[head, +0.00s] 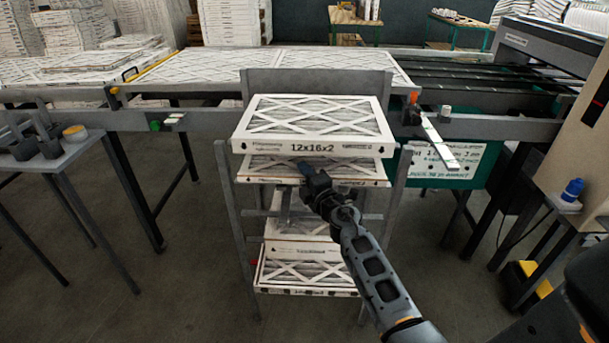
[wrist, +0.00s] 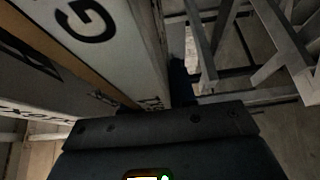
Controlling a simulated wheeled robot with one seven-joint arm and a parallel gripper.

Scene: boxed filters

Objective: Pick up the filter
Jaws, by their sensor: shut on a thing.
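A stack of white-framed filters stands on a grey metal rack in the head view. The top filter (head: 312,147) has a crossed lattice face and "12x16x2" on its front edge. A second filter (head: 352,180) shows just beneath it. My gripper (head: 305,170) is at the front of these two, below the top filter's lettered edge. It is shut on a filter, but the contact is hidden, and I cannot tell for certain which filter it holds. In the wrist view a white, lettered filter edge (wrist: 140,50) runs close beside my gripper (wrist: 178,85).
More filters (head: 300,272) lie lower in the grey rack (head: 228,190). A conveyor (head: 205,68) with filters runs behind it. A small grey table (head: 50,157) stands at left, and a beige machine (head: 575,150) at right. Open floor lies to the rack's left.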

